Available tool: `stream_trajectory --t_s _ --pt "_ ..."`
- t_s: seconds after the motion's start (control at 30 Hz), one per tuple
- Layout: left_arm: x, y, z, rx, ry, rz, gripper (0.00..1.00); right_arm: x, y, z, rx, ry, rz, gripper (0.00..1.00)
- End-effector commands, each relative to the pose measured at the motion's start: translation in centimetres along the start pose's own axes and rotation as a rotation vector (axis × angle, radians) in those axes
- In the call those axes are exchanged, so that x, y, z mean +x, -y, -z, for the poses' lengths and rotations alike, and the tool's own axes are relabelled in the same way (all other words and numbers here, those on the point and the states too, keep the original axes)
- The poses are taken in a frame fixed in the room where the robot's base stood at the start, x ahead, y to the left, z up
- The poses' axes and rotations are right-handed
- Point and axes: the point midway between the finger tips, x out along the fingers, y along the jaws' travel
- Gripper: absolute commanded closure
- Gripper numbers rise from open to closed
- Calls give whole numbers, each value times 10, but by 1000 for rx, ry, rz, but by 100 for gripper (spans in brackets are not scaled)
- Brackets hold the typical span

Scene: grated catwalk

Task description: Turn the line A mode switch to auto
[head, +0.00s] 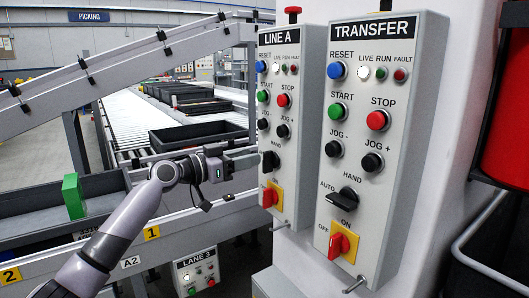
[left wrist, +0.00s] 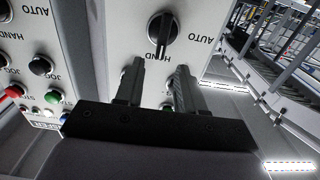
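The LINE A panel (head: 289,190) stands left of the TRANSFER panel. Its mode switch (head: 270,161) is a black knob below the JOG buttons; the same knob shows upside down in the left wrist view (left wrist: 163,34). There its handle lies along the HAND side, and AUTO is printed to its right. My left gripper (head: 254,158) is just left of the knob in the head view. In the left wrist view my left gripper (left wrist: 158,82) has its two fingers apart, with nothing between them, short of the knob. My right gripper is not in view.
The TRANSFER panel (head: 398,160) has a similar black knob (head: 345,198). A red-on-yellow ON/OFF switch (head: 271,197) sits below the LINE A knob. A conveyor with black trays (head: 198,135) runs behind my left arm.

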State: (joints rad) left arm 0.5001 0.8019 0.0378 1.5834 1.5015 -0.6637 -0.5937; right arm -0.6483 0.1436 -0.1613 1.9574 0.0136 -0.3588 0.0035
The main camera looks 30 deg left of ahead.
Motion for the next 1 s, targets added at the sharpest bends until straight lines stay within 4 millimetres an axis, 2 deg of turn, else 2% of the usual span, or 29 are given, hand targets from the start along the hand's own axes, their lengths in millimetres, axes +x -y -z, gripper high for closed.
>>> stream_trajectory --t_s 0.1,0.3,0.47,0.73,0.77,0.8,0.87,1.0 --pt "18 0 4 -4 -4 0 62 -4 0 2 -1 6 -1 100" --pt "40 0 2 -1 -1 1 62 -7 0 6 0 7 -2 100" --pt "49 0 0 0 0 0 62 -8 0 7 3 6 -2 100" --pt "50 0 0 1 1 0 62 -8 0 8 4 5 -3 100" --pt "50 0 0 1 1 0 68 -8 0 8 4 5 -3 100" --pt "50 0 0 1 1 0 81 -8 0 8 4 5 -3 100" --pt "50 0 0 1 0 0 100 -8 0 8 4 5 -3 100" --pt "50 0 0 1 0 0 100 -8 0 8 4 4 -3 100"
